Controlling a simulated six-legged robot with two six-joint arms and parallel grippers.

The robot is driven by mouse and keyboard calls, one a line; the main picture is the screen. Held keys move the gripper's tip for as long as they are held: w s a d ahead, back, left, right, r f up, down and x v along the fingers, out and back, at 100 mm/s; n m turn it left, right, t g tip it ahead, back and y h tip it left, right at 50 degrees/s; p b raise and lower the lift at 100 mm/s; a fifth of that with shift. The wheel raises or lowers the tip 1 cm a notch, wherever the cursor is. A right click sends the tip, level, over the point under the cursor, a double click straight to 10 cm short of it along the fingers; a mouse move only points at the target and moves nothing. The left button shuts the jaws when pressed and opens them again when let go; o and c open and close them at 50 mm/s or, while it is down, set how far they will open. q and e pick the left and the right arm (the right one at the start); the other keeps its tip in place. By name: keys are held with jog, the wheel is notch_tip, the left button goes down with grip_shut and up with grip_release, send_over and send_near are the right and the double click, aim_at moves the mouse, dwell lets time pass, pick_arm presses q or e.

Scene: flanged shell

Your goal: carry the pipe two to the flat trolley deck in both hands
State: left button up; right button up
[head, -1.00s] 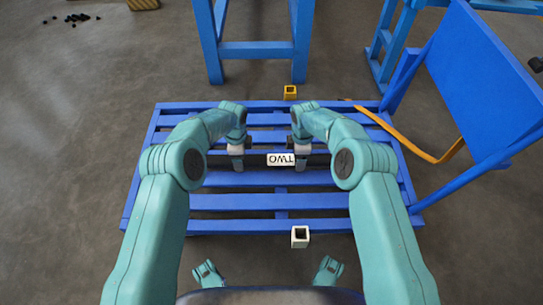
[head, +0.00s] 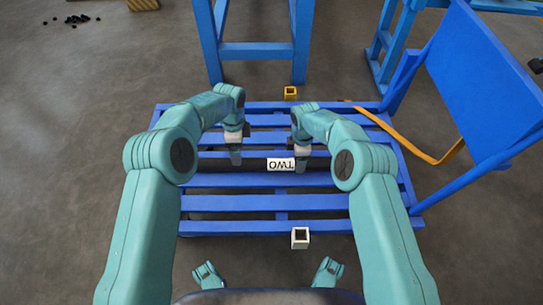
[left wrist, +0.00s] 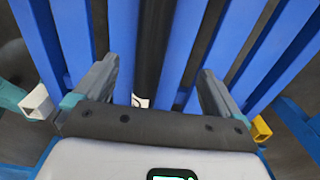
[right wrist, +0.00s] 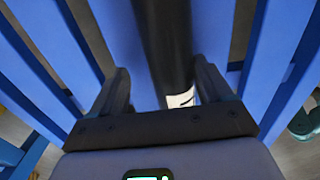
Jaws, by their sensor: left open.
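Pipe two (head: 281,164) is a black pipe with a white "TWO" label, lying across the blue slatted trolley deck (head: 265,202) in the head view. My left gripper (head: 236,158) is open above the pipe, left of the label. In the left wrist view the pipe (left wrist: 150,50) runs between its spread fingers, clear of both. My right gripper (head: 300,164) is at the pipe just right of the label. In the right wrist view the pipe (right wrist: 165,45) lies between its fingers, close to the right finger, with a gap at the left one.
A white square socket (head: 300,237) is at the deck's near edge and a yellow one (head: 290,92) at its far edge. A blue tilted panel (head: 485,80) with an orange strap (head: 415,147) stands at the right. A blue stand (head: 255,50) is behind.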

jog(key=shift+w+r, duration=0.1)
jog(key=shift+r, duration=0.05)
pick_arm(q)
notch_tip(320, 180, up, 5)
jog(key=shift+r, duration=0.1)
pick_arm(e)
notch_tip(320, 180, up, 12)
dwell(0.5)
pick_arm(q)
jog(key=shift+s+r, duration=0.1)
